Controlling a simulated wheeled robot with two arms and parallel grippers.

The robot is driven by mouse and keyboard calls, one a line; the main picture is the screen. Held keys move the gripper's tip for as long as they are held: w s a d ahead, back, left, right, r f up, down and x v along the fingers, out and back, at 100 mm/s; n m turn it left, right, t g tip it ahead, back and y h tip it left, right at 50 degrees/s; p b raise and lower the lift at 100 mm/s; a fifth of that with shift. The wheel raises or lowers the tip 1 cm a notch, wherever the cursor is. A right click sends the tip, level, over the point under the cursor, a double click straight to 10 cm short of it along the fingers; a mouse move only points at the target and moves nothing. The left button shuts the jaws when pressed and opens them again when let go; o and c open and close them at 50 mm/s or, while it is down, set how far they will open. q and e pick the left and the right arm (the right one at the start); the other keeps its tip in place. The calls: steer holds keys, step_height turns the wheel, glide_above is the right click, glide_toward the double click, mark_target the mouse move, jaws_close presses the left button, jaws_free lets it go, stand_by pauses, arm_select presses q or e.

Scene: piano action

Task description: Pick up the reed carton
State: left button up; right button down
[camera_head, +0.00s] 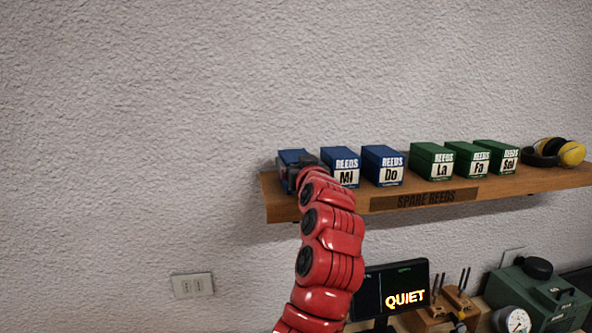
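Several reed cartons stand in a row on a wooden wall shelf (525,183). The leftmost blue carton (291,156) is partly covered by my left gripper (290,174), which is at its front. Its label is hidden. To its right stand a blue carton marked Mi (338,155) and a blue carton marked Do (382,154). Then come green cartons marked La (430,152), Fa (467,151) and Sol (496,147). My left gripper's fingers are small and dark, and I cannot tell whether they are shut on the carton. My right gripper is not in view.
Yellow and black ear defenders (569,153) lie at the shelf's right end. A SPARE REEDS plate (424,200) is on the shelf front. Below are a QUIET display (404,297), a wooden tool stand (458,303) and a green device (540,295).

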arm_select(q)
steer(key=shift+w+a+f, duration=0.2)
steer(key=shift+w, duration=0.05)
steer(key=shift+c, duration=1.1)
steer(key=shift+d+f, duration=0.1)
steer(key=shift+f, duration=0.05)
steer(key=c, duration=0.5)
